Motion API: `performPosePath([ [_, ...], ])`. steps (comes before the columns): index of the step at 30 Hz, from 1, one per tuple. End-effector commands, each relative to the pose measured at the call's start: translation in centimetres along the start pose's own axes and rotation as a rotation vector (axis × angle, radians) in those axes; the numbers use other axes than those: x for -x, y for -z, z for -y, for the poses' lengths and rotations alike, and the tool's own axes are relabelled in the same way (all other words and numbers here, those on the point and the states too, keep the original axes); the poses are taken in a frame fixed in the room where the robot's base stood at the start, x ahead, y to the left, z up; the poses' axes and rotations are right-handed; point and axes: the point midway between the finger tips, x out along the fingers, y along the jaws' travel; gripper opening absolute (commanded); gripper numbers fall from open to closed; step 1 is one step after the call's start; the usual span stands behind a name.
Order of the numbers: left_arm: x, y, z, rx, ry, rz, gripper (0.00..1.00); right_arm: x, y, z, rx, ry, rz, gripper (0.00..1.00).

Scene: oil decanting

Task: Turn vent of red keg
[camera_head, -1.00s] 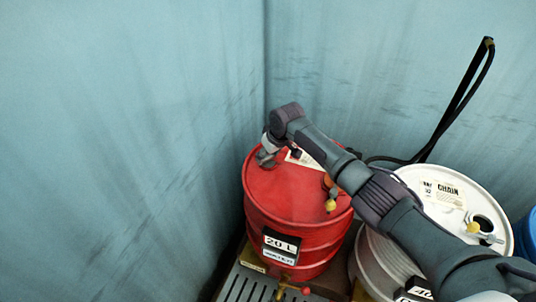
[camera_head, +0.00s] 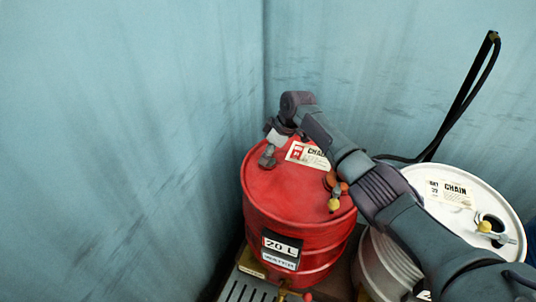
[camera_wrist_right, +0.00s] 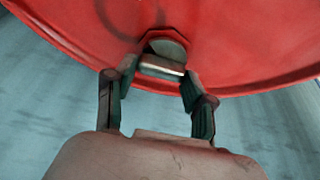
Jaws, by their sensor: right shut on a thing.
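The red keg (camera_head: 290,195) stands upright in the corner, with a "20 L" label on its side and a "CHAIN" label on its lid. My right gripper (camera_head: 267,158) reaches over the keg's far left lid edge. In the right wrist view, my right gripper (camera_wrist_right: 155,85) has its fingers on either side of the grey vent (camera_wrist_right: 164,48) near the keg's rim. The gripper is shut on the vent. In the head view the gripper hides the vent. My left gripper is not in view.
A brown cap (camera_head: 331,181) with a yellow-tipped fitting (camera_head: 334,204) sits on the lid's right side. A white drum (camera_head: 470,220) stands to the right, partly behind my arm. A black hose (camera_head: 460,105) rises behind it. Walls stand close behind and left of the keg.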

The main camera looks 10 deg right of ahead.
Motion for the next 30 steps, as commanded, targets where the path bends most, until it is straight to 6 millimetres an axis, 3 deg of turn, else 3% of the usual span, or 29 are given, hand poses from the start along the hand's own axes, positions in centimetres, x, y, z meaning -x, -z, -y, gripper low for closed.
performPosePath([
  [11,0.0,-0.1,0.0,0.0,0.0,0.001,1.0,0.0,0.0,0.0,0.006,0.002,0.002,0.19],
  [12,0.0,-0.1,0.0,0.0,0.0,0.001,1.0,0.0,0.0,0.0,0.006,0.002,0.002,0.59],
  [16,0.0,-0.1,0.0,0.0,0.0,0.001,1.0,0.0,0.0,0.0,0.005,0.002,0.002,0.79],
  [26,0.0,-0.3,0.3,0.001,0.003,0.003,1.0,0.1,0.0,0.0,0.004,0.001,0.0,0.79],
  [30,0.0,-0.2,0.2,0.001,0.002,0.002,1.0,1.5,0.0,-0.1,0.004,0.0,-0.002,0.79],
])
